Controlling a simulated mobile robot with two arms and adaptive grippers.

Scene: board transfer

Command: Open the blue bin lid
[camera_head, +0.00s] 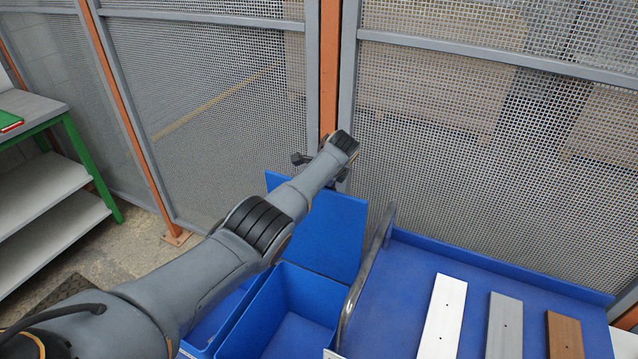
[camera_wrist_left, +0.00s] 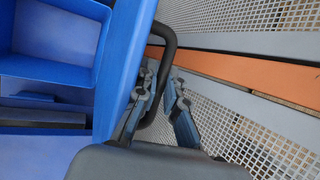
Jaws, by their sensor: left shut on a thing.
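The blue bin (camera_head: 303,318) stands at the bottom centre of the head view, its inside visible. Its blue lid (camera_head: 332,232) is raised and tilted up against the mesh side, behind the opening. In the left wrist view the lid (camera_wrist_left: 122,75) is seen edge-on, with a dark curved handle (camera_wrist_left: 171,45) on its outer face. My left gripper (camera_wrist_left: 163,82) is shut on this handle, with one finger between handle and lid. In the head view my left gripper (camera_head: 325,160) is at the lid's upper edge, mostly hidden by my arm. My right gripper is not in view.
A mesh fence (camera_head: 215,120) with an orange post (camera_head: 330,65) stands close behind the lid. A blue cart top (camera_head: 395,290) with a metal rail (camera_head: 362,285) and white, grey and brown boards is at right. A shelf with green legs (camera_head: 90,165) is at left.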

